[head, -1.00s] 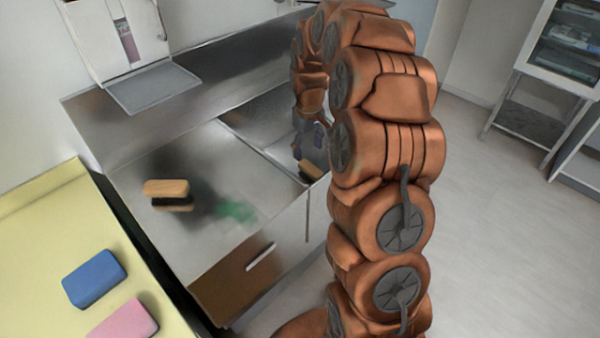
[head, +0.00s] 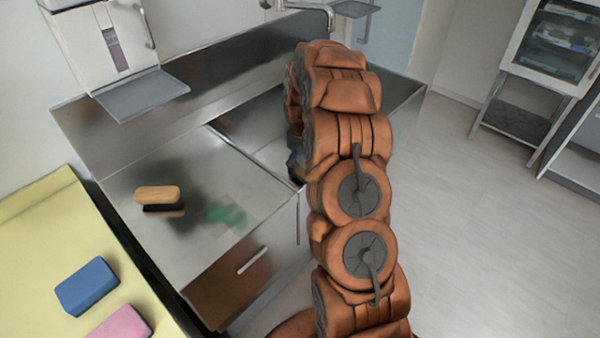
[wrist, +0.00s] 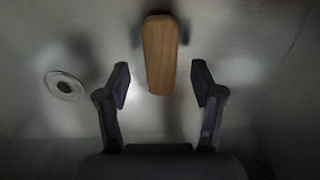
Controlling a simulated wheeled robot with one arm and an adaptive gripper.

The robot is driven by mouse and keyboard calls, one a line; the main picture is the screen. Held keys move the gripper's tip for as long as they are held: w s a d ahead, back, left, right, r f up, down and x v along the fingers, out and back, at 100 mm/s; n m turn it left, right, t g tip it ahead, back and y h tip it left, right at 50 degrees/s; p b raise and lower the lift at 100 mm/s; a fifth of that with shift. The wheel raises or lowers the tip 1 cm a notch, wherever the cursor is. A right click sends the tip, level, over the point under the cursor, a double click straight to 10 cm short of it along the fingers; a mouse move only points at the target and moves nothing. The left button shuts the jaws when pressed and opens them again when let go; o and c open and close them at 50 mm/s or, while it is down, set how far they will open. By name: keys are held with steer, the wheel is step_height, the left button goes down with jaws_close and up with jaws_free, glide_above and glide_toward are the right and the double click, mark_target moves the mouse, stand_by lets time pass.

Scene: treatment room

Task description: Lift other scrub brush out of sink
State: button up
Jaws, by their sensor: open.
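In the wrist view a scrub brush with a wooden back (wrist: 160,55) lies in the steel sink (wrist: 235,50), its long side running away from me. My gripper (wrist: 160,85) is open, with one finger on each side of the brush's near end and gaps to both. I cannot tell how high the fingers are above the sink floor. In the head view my arm hides this brush and most of the gripper. Another scrub brush (head: 158,197) lies on the steel counter left of the sink.
A drain (wrist: 64,85) is left of the brush in the sink. A blue sponge (head: 87,286) and a pink sponge (head: 120,322) lie on the yellow surface (head: 45,230). A dispenser with a tray (head: 140,95) hangs behind the counter. The faucet (head: 318,10) is behind my arm.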

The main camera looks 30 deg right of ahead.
mark_target(301, 170)
steer(key=shift+f, duration=1.55)
steer(key=shift+c, duration=0.3)
steer(key=c, duration=1.2)
